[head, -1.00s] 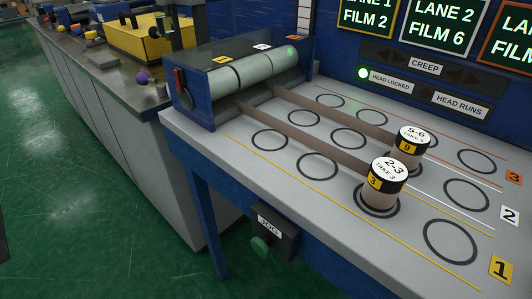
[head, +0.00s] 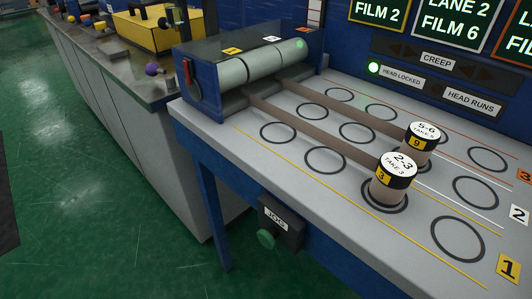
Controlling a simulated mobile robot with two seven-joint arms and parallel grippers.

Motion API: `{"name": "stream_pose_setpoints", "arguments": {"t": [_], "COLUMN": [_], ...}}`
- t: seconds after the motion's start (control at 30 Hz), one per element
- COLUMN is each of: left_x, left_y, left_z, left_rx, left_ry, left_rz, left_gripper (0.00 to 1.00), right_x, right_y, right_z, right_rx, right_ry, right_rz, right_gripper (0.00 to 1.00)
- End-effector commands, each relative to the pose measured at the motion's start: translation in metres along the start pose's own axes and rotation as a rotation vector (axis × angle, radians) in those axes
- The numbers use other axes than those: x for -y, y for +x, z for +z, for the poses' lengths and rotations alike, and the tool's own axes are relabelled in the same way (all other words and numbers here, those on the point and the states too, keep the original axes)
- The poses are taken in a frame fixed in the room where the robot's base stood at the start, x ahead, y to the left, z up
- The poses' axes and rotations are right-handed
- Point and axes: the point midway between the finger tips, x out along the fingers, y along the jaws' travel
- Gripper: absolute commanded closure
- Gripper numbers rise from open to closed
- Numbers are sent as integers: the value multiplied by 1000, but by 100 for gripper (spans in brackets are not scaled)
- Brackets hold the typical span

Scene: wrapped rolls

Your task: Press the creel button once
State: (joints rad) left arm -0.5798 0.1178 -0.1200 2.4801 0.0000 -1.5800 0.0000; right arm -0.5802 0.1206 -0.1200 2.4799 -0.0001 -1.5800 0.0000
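No control in view carries a readable creel label. A dark box marked JOG (head: 290,232) is fixed to the front of the blue bench, below its edge. A round green button (head: 266,239) sticks out from its front. On the back panel a CREEP plate (head: 437,61) has dark arrow shapes on both sides. Below it are a HEAD LOCKED plate (head: 402,77) with a lit green lamp (head: 373,68) and a HEAD RUNS plate (head: 472,101). Neither of my grippers is in view.
Two upright rolls, marked 2-3 (head: 391,188) and 5-6 (head: 421,152), stand on the grey bench top (head: 330,195) among ringed spots. Brown strips run from them to a blue roller unit (head: 203,92). Green floor (head: 85,220) is clear at lower left.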

Motion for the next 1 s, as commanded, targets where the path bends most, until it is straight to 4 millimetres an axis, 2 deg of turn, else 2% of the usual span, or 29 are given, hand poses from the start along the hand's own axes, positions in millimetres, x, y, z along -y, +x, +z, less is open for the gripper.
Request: {"name": "stream_pose_setpoints", "arguments": {"t": [0.07, 0.67, 1.0], "left_x": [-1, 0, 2], "left_y": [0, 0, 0], "left_z": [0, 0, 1], "left_rx": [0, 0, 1], "left_ry": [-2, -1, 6], "left_rz": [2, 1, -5], "left_gripper": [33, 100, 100], "right_x": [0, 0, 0], "right_y": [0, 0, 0], "right_z": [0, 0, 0], "right_rx": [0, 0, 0], "right_ry": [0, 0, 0], "right_rz": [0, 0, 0], "right_gripper": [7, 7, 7]}}
